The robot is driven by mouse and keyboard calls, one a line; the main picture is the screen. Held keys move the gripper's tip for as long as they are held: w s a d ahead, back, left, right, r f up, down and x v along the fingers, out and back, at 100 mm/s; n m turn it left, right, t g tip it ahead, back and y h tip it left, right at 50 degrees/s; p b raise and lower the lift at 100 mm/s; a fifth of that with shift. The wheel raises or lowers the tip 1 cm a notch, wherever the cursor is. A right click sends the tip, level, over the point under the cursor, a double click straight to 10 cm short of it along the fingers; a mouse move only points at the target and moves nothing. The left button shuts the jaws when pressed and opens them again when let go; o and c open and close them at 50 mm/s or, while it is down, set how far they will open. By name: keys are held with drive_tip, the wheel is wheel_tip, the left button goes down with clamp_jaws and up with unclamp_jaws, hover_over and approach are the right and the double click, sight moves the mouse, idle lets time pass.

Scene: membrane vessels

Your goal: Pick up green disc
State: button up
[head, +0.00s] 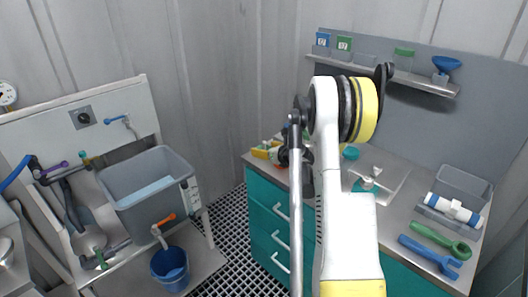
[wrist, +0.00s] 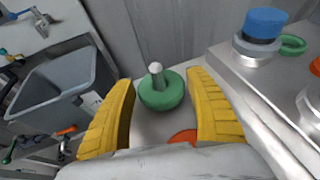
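A round green disc (wrist: 161,97) with a pale knobbed peg standing up at its middle shows in the wrist view. My gripper (wrist: 162,80) has its two yellow fingers spread wide, one on each side of the disc in the picture. No finger visibly touches the disc, and nothing is held. In the head view, small yellow and green parts show at the left end of the counter, partly behind my arm; I cannot tell clearly which are my fingers and which is the disc.
A grey tub (head: 150,187) stands left, with a blue bucket (head: 170,268) below. The counter (head: 405,215) holds a green-based fitting (head: 367,184), a blue-and-white roll (head: 453,208) and green and blue tools. A blue-topped metal fitting (wrist: 262,30) stands right in the wrist view.

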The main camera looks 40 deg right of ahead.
drive_tip(key=c, duration=0.7)
